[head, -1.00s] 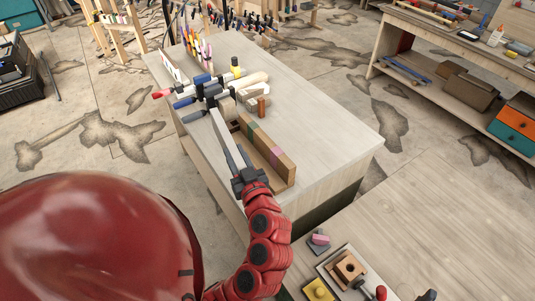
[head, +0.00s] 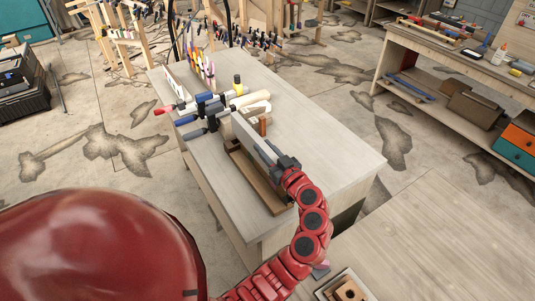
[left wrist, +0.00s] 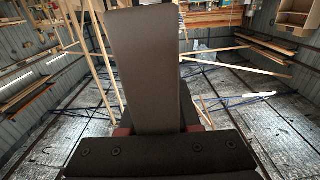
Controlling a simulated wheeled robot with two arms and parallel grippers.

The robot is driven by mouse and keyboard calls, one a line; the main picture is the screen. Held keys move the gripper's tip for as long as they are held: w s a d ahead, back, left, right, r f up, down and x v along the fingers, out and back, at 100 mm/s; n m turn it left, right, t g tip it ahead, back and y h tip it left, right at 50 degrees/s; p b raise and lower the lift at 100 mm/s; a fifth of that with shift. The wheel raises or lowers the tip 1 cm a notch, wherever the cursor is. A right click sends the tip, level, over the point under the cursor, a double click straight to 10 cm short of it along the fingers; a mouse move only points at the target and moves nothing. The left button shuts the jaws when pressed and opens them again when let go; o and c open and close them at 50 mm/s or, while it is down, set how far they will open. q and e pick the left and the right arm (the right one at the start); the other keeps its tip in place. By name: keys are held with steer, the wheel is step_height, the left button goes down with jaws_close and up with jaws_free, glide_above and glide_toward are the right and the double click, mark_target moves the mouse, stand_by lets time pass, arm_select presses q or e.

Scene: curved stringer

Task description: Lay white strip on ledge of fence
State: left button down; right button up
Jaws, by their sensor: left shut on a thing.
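The white strip (head: 252,138) is long and thin and points away from me over the table. My left gripper (head: 281,163) is shut on its near end. The fence (head: 254,183) is a long brown wooden piece, and its low ledge shows to the left of and below the strip. The strip overlaps the fence's upright wall in the head view and hides most of it. I cannot tell whether they touch. My right gripper is not in view.
Several clamps (head: 207,108) with coloured handles lie at the table's far left. An orange-brown block (head: 262,126) stands behind the strip. The table top (head: 325,150) is clear to the right. Another bench (head: 425,225) stands at the lower right.

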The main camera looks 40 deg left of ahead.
arm_select(q)
steer(key=shift+w, duration=0.3)
steer(key=shift+w+f, duration=0.25)
step_height(320, 180, down, 3)
steer(key=shift+f+b, duration=0.7)
steer(key=shift+b, duration=0.45)
steer(key=c, duration=0.6)
jaws_free()
steer(key=shift+s, duration=0.1)
steer(key=shift+r, duration=0.1)
